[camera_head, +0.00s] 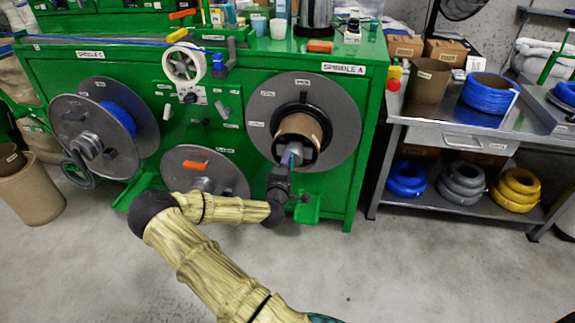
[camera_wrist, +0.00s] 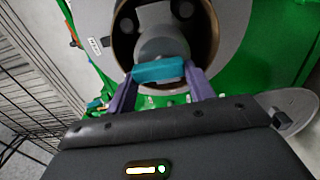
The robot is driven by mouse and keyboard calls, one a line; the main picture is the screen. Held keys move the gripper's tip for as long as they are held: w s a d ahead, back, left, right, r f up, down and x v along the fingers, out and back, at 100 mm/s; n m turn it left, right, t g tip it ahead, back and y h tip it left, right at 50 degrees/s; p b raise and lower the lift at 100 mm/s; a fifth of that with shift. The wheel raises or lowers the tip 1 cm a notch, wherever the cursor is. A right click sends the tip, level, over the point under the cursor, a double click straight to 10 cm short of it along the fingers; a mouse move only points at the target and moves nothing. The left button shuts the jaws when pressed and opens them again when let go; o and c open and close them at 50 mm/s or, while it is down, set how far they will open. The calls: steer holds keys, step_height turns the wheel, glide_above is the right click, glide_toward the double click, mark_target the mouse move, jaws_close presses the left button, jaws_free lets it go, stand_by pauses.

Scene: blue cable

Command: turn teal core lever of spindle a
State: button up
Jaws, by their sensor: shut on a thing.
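Spindle A (camera_head: 303,122) is a large grey disc on the right of the green machine, under a label reading SPINDLE A. A brown cardboard core (camera_head: 300,127) sits around its hub. The teal core lever (camera_wrist: 158,71) crosses the front of the grey hub (camera_wrist: 160,40) in the wrist view. My gripper (camera_wrist: 158,80) has its two purple fingers at the two ends of the teal lever and is shut on it. In the head view my gripper (camera_head: 291,155) is at the hub, and the lever is mostly hidden there.
Spindle C (camera_head: 140,120) with blue cable is at the left of the machine. A lower disc (camera_head: 205,170) with an orange handle (camera_head: 195,165) is left of my wrist. A steel table (camera_head: 470,137) with coils stands at right. The floor in front is clear.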

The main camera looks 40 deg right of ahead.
steer(key=shift+f, duration=0.2)
steer(key=o, duration=0.9)
steer(key=shift+o, duration=0.4)
steer(key=shift+r, duration=0.1)
steer(key=p+v, duration=0.2)
steer(key=v, duration=1.5)
steer(key=shift+s, duration=0.2)
steer(key=shift+a, duration=0.15)
